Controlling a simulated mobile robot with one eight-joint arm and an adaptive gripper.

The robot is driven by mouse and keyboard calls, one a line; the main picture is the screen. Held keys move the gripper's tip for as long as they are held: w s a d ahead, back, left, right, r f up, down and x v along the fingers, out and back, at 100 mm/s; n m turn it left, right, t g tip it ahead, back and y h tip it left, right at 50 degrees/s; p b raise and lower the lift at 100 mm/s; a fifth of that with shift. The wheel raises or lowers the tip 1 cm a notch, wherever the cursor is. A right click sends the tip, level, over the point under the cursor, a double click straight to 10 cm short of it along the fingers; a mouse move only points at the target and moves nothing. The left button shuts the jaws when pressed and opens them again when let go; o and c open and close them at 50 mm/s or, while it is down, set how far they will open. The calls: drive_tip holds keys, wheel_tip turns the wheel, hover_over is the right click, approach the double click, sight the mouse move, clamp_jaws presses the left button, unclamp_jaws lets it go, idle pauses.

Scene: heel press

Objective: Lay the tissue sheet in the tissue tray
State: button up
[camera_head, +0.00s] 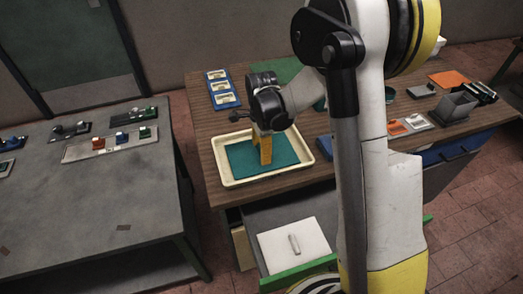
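A cream tray (226,178) with a raised rim stands on the wooden table's front left; I take it as the tissue tray. A flat teal sheet (285,150) lies inside it, apparently the tissue sheet. My gripper (264,149) points down over the tray, its dark body above and a yellow upright piece reaching to the teal sheet. I cannot tell whether this piece is its fingers or a held block, nor whether the sheet is pinched. The fingertips are too small to read.
An open drawer (265,215) below the tray holds a white panel (293,243). A blue rack (221,89) stands behind the tray. A grey box (453,107) and an orange sheet (449,78) are at right. A grey table (60,205) is at left. My arm hides the table's middle.

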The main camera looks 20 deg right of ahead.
drive_tip(key=o, duration=0.8)
drive_tip(key=shift+f, duration=0.15)
drive_tip(key=shift+c, duration=0.2)
wheel_tip(320, 180, up, 12)
drive_tip(key=p, duration=0.4)
drive_tip(key=s+r+n+t, duration=0.3)
drive_tip(key=s+r+n, duration=0.4)
drive_tip(key=s+r, duration=0.15)
drive_tip(key=s+r+n+t, duration=0.3)
drive_tip(key=s+n+t, duration=0.1)
drive_tip(key=s+n, duration=0.7)
drive_tip(key=shift+s, duration=0.25)
